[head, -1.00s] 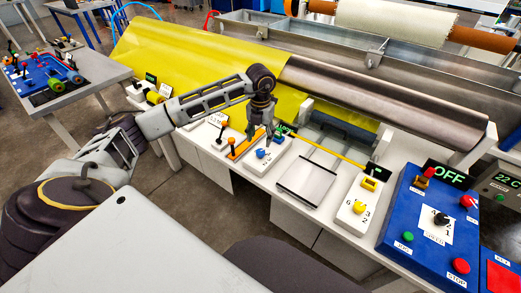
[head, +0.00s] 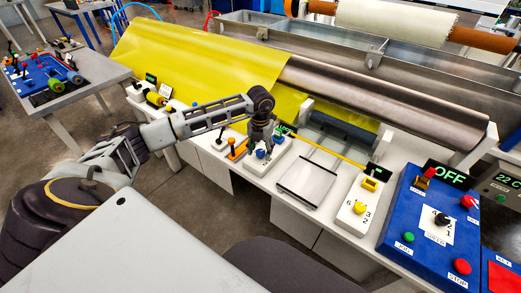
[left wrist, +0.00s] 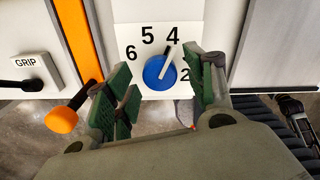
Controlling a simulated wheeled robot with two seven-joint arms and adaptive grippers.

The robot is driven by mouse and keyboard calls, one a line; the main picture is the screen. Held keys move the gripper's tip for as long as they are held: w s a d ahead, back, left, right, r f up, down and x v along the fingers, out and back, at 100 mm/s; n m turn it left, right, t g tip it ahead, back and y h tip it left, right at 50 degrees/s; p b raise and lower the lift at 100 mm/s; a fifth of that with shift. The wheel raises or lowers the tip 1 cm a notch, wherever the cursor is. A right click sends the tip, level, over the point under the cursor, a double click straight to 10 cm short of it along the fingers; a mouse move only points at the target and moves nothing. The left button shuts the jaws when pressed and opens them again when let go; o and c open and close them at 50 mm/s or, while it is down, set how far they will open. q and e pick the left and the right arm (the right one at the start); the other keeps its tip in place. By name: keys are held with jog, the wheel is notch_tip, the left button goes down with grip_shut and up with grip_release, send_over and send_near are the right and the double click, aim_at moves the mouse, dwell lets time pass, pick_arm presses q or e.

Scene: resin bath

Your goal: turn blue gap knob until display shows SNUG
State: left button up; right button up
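The blue knob (left wrist: 158,73) sits on a white dial plate (left wrist: 140,28) with numbers around it. Its white pointer bar points up, slightly right, toward the 4. In the head view the blue knob (head: 261,154) is partly hidden by my left gripper (head: 261,148), which points down over it. In the left wrist view my left gripper (left wrist: 162,88) is open, with green pads apart on either side of the knob; I cannot tell whether they touch it. A small dark display (head: 285,130) behind the knob has green text too small to read. My right gripper is not in view.
An orange strip with an orange-tipped lever (left wrist: 62,119) stands left of the knob, beside a GRIP switch (left wrist: 30,72). A yellow knob (head: 360,207) and a blue control panel (head: 400,222) are to the right. Yellow sheet (head: 200,70) hangs behind.

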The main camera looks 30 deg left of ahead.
pick_arm(q)
jog(key=c, duration=1)
jog(key=shift+m, duration=0.5)
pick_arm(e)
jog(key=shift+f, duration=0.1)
pick_arm(q)
jog(key=m+b, duration=0.1)
jog(key=m, duration=0.2)
jog(key=m+b, duration=0.1)
jog(key=m, duration=0.3)
jog(key=shift+m, duration=0.5)
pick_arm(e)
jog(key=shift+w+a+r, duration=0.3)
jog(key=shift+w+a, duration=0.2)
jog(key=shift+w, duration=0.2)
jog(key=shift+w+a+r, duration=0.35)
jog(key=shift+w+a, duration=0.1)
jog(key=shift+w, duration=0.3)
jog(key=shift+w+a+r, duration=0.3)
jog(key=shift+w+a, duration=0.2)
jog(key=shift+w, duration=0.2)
pick_arm(q)
jog(key=shift+w, duration=0.1)
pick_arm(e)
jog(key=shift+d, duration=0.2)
